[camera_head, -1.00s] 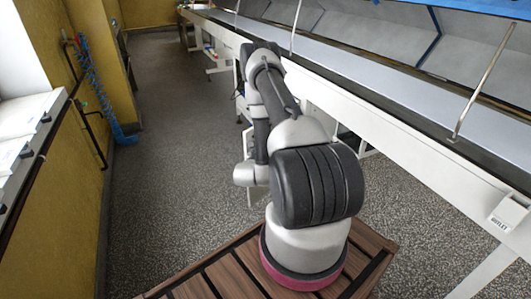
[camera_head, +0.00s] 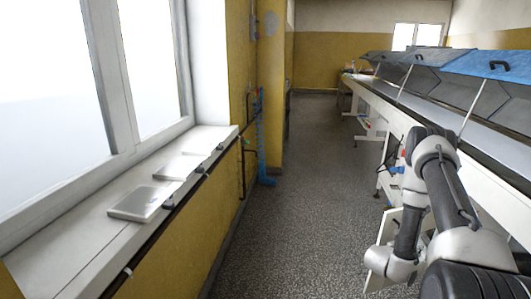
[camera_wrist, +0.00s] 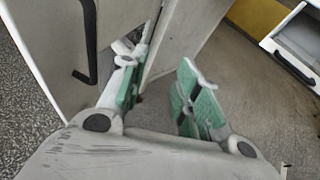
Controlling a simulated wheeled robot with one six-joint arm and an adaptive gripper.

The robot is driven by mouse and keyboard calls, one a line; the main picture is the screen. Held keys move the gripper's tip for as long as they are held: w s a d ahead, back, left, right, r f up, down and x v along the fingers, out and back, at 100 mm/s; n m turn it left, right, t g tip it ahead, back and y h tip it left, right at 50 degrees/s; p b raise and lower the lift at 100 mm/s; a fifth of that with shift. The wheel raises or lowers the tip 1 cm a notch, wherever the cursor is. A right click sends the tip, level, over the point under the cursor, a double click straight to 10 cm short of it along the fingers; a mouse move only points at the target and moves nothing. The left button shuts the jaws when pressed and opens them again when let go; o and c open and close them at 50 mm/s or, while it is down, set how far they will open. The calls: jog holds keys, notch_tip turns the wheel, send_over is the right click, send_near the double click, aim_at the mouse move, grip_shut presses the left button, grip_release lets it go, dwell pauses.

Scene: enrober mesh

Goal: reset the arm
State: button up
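My gripper (camera_wrist: 164,62) shows in the wrist view with its two green-padded fingers spread apart and nothing between them. It points past white panels toward the speckled floor. A white panel with a black handle (camera_wrist: 88,40) is close by its left finger. In the head view my grey and black arm is at the lower right, bent beside the long conveyor machine (camera_head: 490,125). The gripper itself cannot be made out in the head view.
A window sill (camera_head: 70,245) at the left holds a flat silver box (camera_head: 138,203) and other flat pale things. The speckled aisle floor (camera_head: 290,215) is clear.

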jog(key=s+d+r+m+g+h, duration=0.1)
jog(key=s+d+r+m+g, duration=0.1)
jog(key=s+d+m+g, duration=0.3)
jog(key=s+d+r+m+g, duration=0.1)
jog(key=s+r+g, duration=0.25)
jog(key=s, duration=0.35)
jog(key=s+a+r+m+g+y, duration=0.3)
jog(key=s+r+m+g, duration=0.4)
jog(key=r, duration=0.6)
jog(key=s+a+r+m+t+y, duration=0.3)
jog(key=a+r+t, duration=0.1)
jog(key=a+r, duration=0.4)
jog(key=s+a+r+m+t+y, duration=0.2)
jog(key=a+r+m+t+y, duration=0.2)
jog(key=a+r, duration=0.5)
jog(key=s+a+r+m+t+y, duration=0.3)
jog(key=a+r+m+t+y, duration=0.1)
jog(key=a+r, duration=0.5)
jog(key=shift+s+a+t, duration=0.35)
jog(key=shift+a+t, duration=0.4)
jog(key=shift+a, duration=0.55)
jog(key=shift+r, duration=0.1)
